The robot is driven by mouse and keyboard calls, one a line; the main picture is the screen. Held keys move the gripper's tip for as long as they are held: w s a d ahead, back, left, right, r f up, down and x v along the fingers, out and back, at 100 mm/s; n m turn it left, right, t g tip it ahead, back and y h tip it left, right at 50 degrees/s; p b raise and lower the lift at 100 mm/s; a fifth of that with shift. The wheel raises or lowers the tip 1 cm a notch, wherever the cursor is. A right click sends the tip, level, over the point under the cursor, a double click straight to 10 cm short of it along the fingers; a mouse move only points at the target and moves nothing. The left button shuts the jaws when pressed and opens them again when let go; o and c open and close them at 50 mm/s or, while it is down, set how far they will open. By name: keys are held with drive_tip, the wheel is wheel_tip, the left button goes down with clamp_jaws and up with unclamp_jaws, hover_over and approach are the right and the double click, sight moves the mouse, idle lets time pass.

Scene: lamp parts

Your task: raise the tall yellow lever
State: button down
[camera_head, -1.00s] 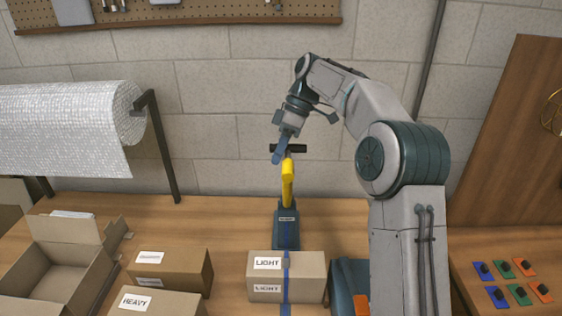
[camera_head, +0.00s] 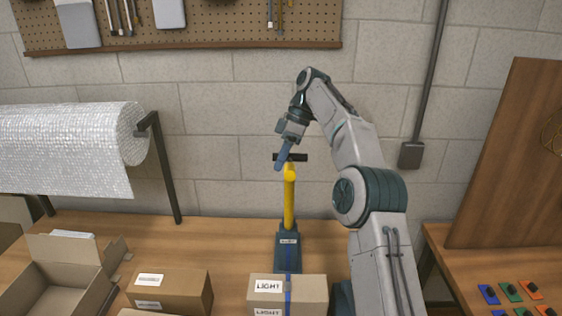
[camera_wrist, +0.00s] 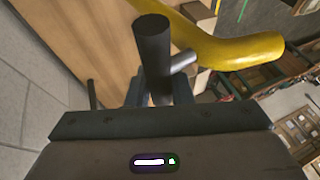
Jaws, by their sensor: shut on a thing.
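The tall yellow lever (camera_head: 289,205) stands nearly upright on a dark blue-green base (camera_head: 287,250) on the workbench. A black crossbar handle (camera_head: 297,157) tops it. My gripper (camera_head: 282,160) comes down from the upper right and is at the handle. In the wrist view, my gripper (camera_wrist: 160,92) is shut on the dark handle (camera_wrist: 152,45), and the yellow lever (camera_wrist: 235,50) curves off to the right. The fingertips are partly hidden behind the handle.
A box marked LIGHT (camera_head: 287,290) stands in front of the lever base. An open carton (camera_head: 50,285) and a closed box (camera_head: 170,290) stand to the left. A bubble-wrap roll (camera_head: 70,140) hangs behind on a dark stand. Coloured switches (camera_head: 512,290) lie on the right bench.

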drive_tip(key=shift+a+r, duration=0.1)
drive_tip(key=shift+r, duration=0.45)
drive_tip(key=c, duration=1.5)
unclamp_jaws()
drive_tip(key=shift+o, duration=1)
drive_tip(key=shift+s, duration=0.45)
drive_tip(key=shift+w+f, duration=0.25)
drive_tip(key=shift+w, duration=0.05)
drive_tip(key=shift+s, duration=0.1)
drive_tip(key=shift+s, duration=0.15)
